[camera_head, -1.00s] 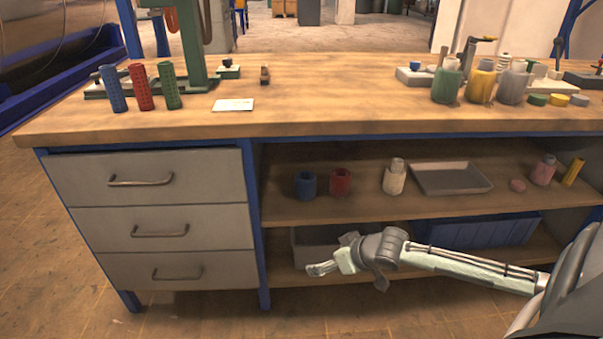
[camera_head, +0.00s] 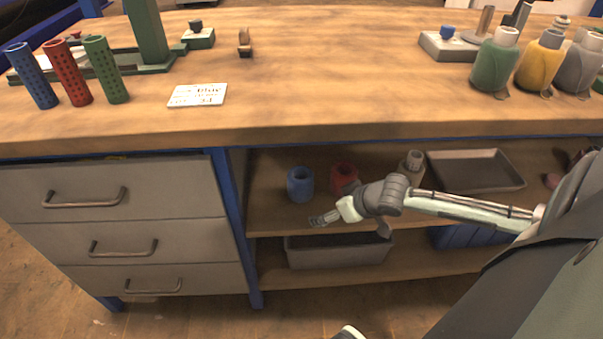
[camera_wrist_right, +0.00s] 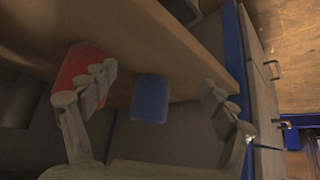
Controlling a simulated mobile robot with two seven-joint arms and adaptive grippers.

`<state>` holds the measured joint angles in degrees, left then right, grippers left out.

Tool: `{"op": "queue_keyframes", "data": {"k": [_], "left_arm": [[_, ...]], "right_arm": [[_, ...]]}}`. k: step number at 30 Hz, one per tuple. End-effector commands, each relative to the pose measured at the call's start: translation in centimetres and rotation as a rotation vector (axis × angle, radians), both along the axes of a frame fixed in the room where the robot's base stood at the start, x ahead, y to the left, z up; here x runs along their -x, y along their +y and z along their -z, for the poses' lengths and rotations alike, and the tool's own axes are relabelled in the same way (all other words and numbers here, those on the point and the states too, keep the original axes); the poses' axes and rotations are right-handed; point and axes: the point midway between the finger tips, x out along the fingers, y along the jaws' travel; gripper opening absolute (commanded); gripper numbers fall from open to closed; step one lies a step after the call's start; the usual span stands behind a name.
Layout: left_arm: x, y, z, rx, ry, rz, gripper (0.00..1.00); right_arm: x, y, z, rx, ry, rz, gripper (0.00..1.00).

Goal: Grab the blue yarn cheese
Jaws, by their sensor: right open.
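The blue yarn cheese (camera_head: 300,184), a short blue cylinder with a hole in its top, stands upright on the upper shelf under the bench. My right gripper (camera_head: 322,219) is open and empty, in front of and slightly right of it in the head view. In the right wrist view the blue cheese (camera_wrist_right: 151,98) appears between the spread fingers of my right gripper (camera_wrist_right: 160,92), with no visible contact. My left gripper is not in view.
A red cylinder (camera_head: 343,176) stands right of the blue one, and a bottle (camera_head: 411,165) and grey tray (camera_head: 474,171) lie farther right. The shelf edge and worktop (camera_head: 330,110) bound the opening. The blue divider post (camera_head: 233,210) is at its left.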

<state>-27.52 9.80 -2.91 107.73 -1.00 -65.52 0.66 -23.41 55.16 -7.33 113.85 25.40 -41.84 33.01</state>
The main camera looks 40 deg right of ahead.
Motion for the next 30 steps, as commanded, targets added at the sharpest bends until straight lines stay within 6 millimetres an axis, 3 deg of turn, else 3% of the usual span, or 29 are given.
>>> {"op": "queue_keyframes", "data": {"k": [12,20,30], "left_arm": [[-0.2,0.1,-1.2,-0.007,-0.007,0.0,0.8],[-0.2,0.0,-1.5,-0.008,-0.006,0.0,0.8],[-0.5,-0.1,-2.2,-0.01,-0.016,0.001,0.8]], "right_arm": [[-6.0,0.3,0.0,-0.002,-0.004,0.001,0.85],[-7.8,0.3,0.0,0.0,-0.001,0.001,0.85],[-12.3,0.5,0.4,-0.001,0.001,0.002,0.85]]}}
